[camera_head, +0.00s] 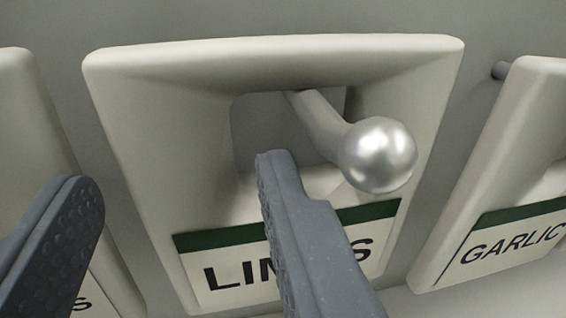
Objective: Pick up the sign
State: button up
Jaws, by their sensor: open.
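A cream sign (160,120) hangs at the centre on a peg with a shiny metal ball end (378,155). The peg comes out through the sign's opening. Its lower label (215,275) is white with a green band and reads "LIM…S", the middle letters being hidden by my finger. My gripper (180,178) is open and empty. Its right finger is in front of the opening and label, and its left finger is left of the sign, overlapping the neighbouring sign in view. The sign's left side lies between the fingers in the picture; I cannot tell the depth between them.
Another cream sign (35,130) is at the left edge, partly hidden by my left finger. Narrow gaps of grey wall (490,25) separate the signs.

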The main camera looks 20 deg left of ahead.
jog(key=shift+w+a+f, duration=0.15)
jog(key=shift+w+a, duration=0.15)
jog(key=shift+w, duration=0.15)
jog(key=shift+w+a, duration=0.15)
jog(key=shift+w, duration=0.05)
jog(key=c, duration=0.8)
jog(key=shift+r, duration=0.65)
jog(key=b+v, duration=0.5)
jog(key=v, duration=1.3)
jog(key=shift+s+r, duration=0.1)
jog(key=shift+r, duration=0.1)
